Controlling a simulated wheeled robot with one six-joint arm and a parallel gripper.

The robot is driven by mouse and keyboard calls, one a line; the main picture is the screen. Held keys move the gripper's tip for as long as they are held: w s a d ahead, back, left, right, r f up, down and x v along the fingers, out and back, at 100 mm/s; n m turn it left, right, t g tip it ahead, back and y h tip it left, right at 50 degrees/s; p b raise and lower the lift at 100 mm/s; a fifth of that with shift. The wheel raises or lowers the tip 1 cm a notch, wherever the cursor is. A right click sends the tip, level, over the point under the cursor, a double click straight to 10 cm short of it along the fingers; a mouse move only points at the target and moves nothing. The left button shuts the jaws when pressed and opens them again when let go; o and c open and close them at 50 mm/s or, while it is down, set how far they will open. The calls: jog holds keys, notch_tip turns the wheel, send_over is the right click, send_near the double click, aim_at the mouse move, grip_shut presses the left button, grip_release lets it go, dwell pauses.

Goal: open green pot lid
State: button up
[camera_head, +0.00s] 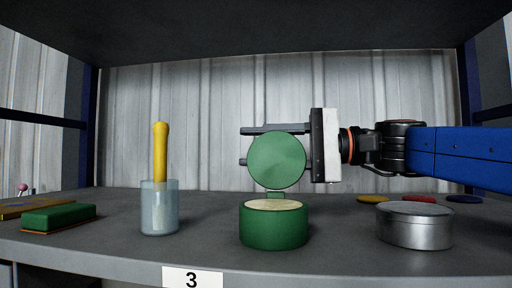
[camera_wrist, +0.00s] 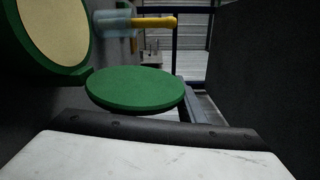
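The green pot (camera_head: 273,228) stands on the shelf in the middle of the head view, with a cream-coloured top surface showing. Its round green lid (camera_head: 277,160) is raised upright above the pot's rear edge, over a small green hinge-like tab (camera_head: 275,195). In the wrist view the pot (camera_wrist: 84,70) is at upper left and the lid (camera_wrist: 135,88) is near the middle. My gripper (camera_head: 242,146) reaches in from the right, its two fingers apart, one above the other. The lid hides part of the lower finger. I cannot tell whether a finger touches the lid.
A translucent cup (camera_head: 160,215) with a yellow-handled tool (camera_head: 160,150) stands left of the pot. A green block-like eraser (camera_head: 58,217) lies farther left. A silver tin (camera_head: 415,226) stands at right, with coloured discs (camera_head: 420,199) behind. An upper shelf (camera_head: 260,30) hangs overhead.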

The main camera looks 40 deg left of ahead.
jog(key=v, duration=1.7)
jog(key=shift+s+d, duration=0.1)
jog(key=shift+s, duration=0.05)
